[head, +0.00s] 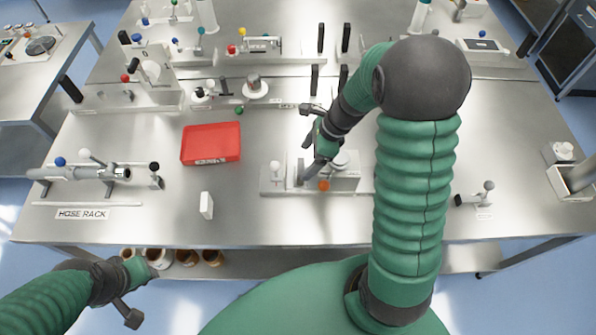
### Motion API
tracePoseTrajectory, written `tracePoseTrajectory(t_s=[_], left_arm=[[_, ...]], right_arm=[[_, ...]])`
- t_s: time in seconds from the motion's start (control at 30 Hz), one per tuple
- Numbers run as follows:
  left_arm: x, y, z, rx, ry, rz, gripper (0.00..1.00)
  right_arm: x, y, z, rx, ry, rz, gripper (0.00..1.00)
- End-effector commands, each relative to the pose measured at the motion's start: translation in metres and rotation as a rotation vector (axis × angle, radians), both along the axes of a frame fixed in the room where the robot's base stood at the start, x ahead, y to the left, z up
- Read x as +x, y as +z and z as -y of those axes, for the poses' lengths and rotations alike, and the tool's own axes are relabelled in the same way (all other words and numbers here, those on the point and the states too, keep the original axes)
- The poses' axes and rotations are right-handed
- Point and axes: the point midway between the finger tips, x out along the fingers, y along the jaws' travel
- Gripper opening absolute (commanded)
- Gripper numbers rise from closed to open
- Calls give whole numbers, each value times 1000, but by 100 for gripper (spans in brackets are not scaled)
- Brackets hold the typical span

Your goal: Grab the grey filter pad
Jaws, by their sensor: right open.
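My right gripper (312,150) is open and points down over a metal fixture (345,183) near the middle of the bench. A small grey upright piece (301,173), which may be the grey filter pad, stands at the fixture just below the fingertips. I cannot tell whether the fingers touch it, and the gripper partly covers this area. The fixture has an orange knob (324,185) in front and a white-topped knob (275,168) at its left. My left gripper (133,292) is low at the left, off the bench's front edge; its jaws are unclear.
A red tray (211,143) lies left of the fixture. A white block (206,205) stands near the front edge. A hose rack (80,173) is at the left, and a small lever (475,198) at the right. Fixtures with knobs line the back. The front middle is clear.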

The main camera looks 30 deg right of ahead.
Motion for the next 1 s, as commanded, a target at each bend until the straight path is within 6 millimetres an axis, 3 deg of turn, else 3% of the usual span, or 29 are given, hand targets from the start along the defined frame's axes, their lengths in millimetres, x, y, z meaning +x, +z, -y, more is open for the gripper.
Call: tracePoseTrajectory(t_s=[0.03,0.27,0.5,0.73,1.0], left_arm=[[0,-1,0,0,0,0,37],[1,0,0,0,0,1,37],[1,2,0,0,0,1,37],[0,1,0,0,0,1,37],[0,1,0,0,0,1,37]], right_arm=[[2,-11,-2,2,-1,-3,82],[6,-36,-7,2,-1,-1,82],[11,-73,-15,-1,1,1,82],[14,-76,-17,-4,2,2,82],[13,-75,-15,-2,1,3,48]])
